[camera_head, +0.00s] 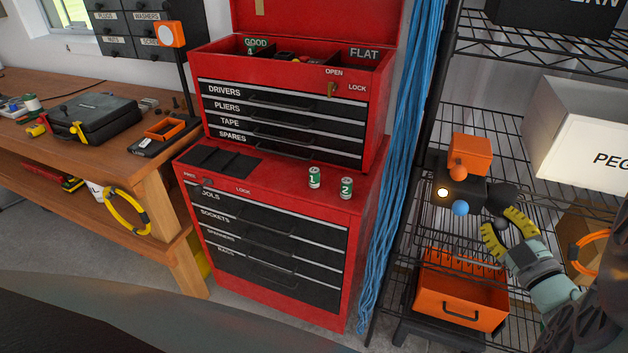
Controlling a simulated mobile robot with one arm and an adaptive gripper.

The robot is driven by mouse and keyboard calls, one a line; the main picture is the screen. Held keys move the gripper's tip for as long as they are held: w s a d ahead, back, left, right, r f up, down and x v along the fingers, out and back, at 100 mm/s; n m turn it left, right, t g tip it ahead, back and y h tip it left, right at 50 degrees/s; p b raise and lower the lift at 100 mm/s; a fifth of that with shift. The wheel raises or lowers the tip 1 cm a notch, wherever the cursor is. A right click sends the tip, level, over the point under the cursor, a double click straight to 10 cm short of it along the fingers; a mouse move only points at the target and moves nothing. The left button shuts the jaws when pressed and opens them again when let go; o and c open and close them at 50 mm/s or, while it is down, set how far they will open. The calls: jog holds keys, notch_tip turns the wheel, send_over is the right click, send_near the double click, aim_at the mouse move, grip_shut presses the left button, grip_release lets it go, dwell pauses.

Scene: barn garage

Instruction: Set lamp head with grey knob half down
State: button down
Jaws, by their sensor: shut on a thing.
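The work lamp stands on the wire shelf at the right, with a black body (455,187) and an orange block-shaped head (470,154) on top. A small round light glows on the body's left side. An orange knob (457,171) and a blue knob (460,208) face me. A dark grey knob (500,199) sticks out at the body's right side. My gripper (507,229), with yellow finger pads, reaches up from the lower right and is shut on the grey knob. The exact contact is small and partly hidden.
An orange bin (461,292) stands below the lamp. A white box (575,140) and an orange ring (592,252) are to the right. Blue cords (400,150) hang left of the rack. A red tool chest (270,180) carries two green cans. The shelf's wires and posts surround my gripper.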

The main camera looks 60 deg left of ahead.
jog(key=shift+a+f+m+t+y+b, duration=0.1)
jog(key=shift+f+m+t+y+b, duration=0.15)
jog(key=shift+m, duration=0.45)
jog(key=shift+f+m+t+y+b, duration=0.15)
jog(key=shift+m+t+y+b, duration=0.15)
jog(key=shift+m, duration=0.4)
jog(key=shift+a+f+m+t+y+b, duration=0.1)
jog(key=shift+f+m+t+y+b, duration=0.2)
jog(key=shift+m, duration=0.4)
jog(key=shift+s+r, duration=0.1)
jog(key=c, duration=0.7)
grip_release()
jog(key=shift+d, duration=0.15)
jog(key=v, duration=1.2)
